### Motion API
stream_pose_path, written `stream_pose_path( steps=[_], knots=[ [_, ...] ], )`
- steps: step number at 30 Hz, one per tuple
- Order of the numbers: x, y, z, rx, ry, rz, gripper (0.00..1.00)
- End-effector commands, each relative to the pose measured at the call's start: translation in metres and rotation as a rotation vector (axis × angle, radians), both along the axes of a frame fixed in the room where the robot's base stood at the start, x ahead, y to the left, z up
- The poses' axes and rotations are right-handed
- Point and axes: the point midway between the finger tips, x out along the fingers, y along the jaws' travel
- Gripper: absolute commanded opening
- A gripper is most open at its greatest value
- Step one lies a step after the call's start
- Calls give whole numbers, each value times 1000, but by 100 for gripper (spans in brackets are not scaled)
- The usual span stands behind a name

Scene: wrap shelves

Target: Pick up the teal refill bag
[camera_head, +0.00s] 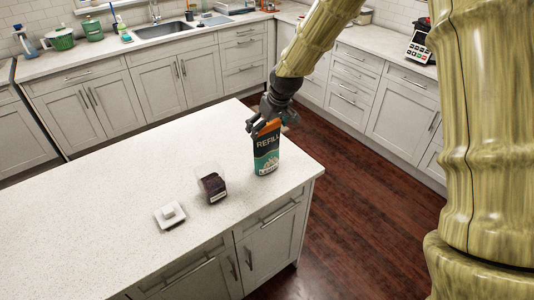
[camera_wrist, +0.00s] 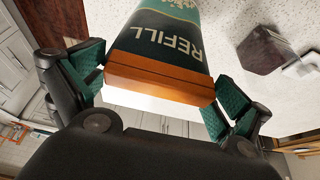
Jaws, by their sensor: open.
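The teal refill bag (camera_head: 266,153) stands upright on the white island countertop, near its right corner. It has an orange top and the word REFILL on its front. My gripper (camera_head: 264,124) is at the top of the bag, coming from above and behind. In the wrist view the bag (camera_wrist: 165,45) lies between the two green-padded fingers of my gripper (camera_wrist: 160,92), its orange top edge close to the palm. The fingers are open, one on each side of the bag. The left finger looks very near the bag's edge; I cannot tell whether it touches.
A clear container with dark contents (camera_head: 212,185) stands left of the bag on the island countertop (camera_head: 100,190). A small white dish with a lid-like piece (camera_head: 170,214) lies further left. The left part of the countertop is clear. Sink counters run along the back wall.

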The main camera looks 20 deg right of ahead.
Motion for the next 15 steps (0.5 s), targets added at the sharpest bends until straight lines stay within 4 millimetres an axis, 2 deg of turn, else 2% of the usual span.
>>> stream_pose_path(
  steps=[3, 13, 14, 15],
  knots=[
    [0, 0, 0, 0, 0, 0, 100],
    [0, 0, 0, 0, 1, 0, 40],
    [0, 0, 0, 0, 1, 0, 36],
    [0, 0, 1, 0, 0, 0, 36]
  ],
)
